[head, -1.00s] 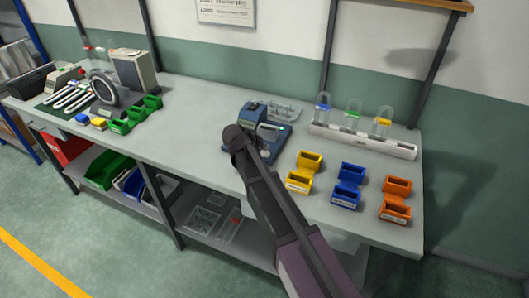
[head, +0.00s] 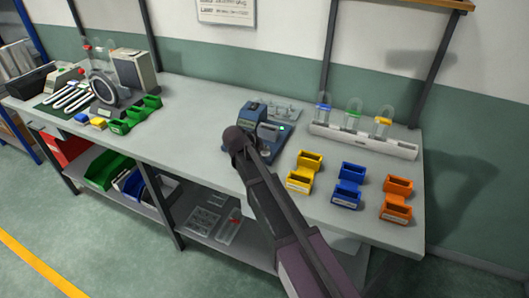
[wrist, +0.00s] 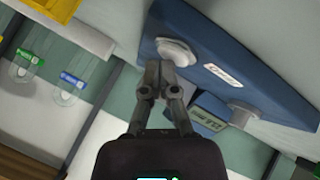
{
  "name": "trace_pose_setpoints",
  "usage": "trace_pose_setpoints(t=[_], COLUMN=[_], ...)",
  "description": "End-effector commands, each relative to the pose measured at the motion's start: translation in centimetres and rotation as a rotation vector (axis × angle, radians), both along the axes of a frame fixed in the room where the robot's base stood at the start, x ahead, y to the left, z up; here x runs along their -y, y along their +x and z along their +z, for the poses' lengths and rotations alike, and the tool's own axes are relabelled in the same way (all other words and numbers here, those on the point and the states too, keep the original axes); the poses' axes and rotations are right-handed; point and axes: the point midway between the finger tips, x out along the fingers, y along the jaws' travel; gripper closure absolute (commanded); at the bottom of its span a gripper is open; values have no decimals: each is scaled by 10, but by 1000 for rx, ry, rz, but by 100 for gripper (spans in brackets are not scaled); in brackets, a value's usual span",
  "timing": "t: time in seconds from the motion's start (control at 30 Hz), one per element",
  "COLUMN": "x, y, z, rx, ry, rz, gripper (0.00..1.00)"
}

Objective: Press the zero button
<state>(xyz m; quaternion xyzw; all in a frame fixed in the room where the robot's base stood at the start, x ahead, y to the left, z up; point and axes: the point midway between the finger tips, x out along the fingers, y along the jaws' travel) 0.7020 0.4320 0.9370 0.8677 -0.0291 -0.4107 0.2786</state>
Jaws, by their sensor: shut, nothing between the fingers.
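The blue device (head: 256,109) stands on the bench, partly hidden behind my arm in the head view. In the wrist view, its blue base (wrist: 275,72) runs diagonally across the upper right. It bears a pale round knob-like part (wrist: 176,50), a white label (wrist: 222,73) and a second pale round part (wrist: 243,113). I cannot tell which part is the zero button. My gripper (wrist: 162,66) is shut and empty, its tips close to the first round part in the picture; contact cannot be told. In the head view, my gripper (head: 236,140) is at the device's front left.
Yellow (head: 304,172), blue (head: 347,186) and orange (head: 397,199) bins stand to the right of the device. A white rack (head: 362,140) with clear tubes stands behind them. Green bins (head: 133,115) stand at the left. The bench between them and the device is clear.

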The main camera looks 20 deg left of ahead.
Motion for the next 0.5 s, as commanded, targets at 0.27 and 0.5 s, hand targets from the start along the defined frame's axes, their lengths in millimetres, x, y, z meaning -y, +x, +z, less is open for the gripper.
trace_pose_setpoints(t=[0.27, 0.5], x=[0, 0], y=[0, 0], z=[-1, 5], rx=[-1, -1], ry=[0, 0], rz=[-1, -1], gripper=[100, 100])
